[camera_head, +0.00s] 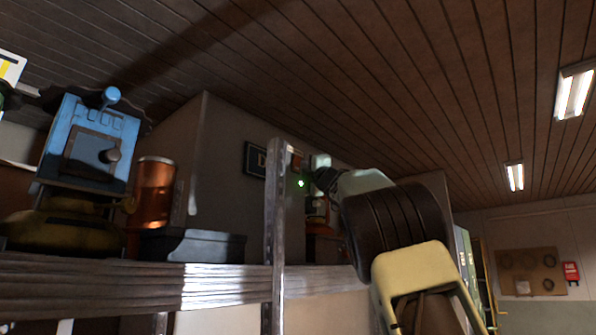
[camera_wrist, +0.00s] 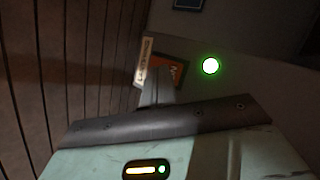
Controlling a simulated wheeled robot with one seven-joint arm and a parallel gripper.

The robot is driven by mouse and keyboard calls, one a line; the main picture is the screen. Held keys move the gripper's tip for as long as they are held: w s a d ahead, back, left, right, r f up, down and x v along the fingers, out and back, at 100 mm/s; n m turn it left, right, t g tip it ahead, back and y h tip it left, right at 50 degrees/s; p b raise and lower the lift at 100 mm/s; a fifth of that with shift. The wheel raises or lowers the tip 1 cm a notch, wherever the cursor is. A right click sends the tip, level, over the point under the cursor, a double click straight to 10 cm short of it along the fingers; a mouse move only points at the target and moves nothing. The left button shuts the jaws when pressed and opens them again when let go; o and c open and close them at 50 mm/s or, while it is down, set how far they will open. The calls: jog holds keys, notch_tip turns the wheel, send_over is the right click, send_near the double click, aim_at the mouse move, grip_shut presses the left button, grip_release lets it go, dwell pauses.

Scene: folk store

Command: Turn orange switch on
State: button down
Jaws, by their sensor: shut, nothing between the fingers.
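In the wrist view, an orange and dark panel piece (camera_wrist: 168,71) with a pale, lettered strip along its left edge shows just beyond my fingers. I take it for the orange switch, but its lever position cannot be made out. My gripper (camera_wrist: 156,90) is shut and empty, its dark fingers overlapping the lower part of this piece. I cannot tell whether they touch it.
A round green light (camera_wrist: 210,66) glows right of the orange piece. A blue machine (camera_head: 88,142), an orange jar (camera_head: 153,190) and a dark tray (camera_head: 192,246) occupy the shelf.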

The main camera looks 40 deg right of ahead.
jog(key=shift+s, duration=0.25)
jog(key=shift+s+d+r+b, duration=0.15)
jog(key=shift+s+b, duration=0.15)
jog(key=shift+s, duration=0.9)
jog(key=shift+s+d+r+b, duration=0.15)
jog(key=shift+s+b, duration=0.1)
jog(key=shift+s, duration=0.95)
jog(key=shift+a, duration=0.1)
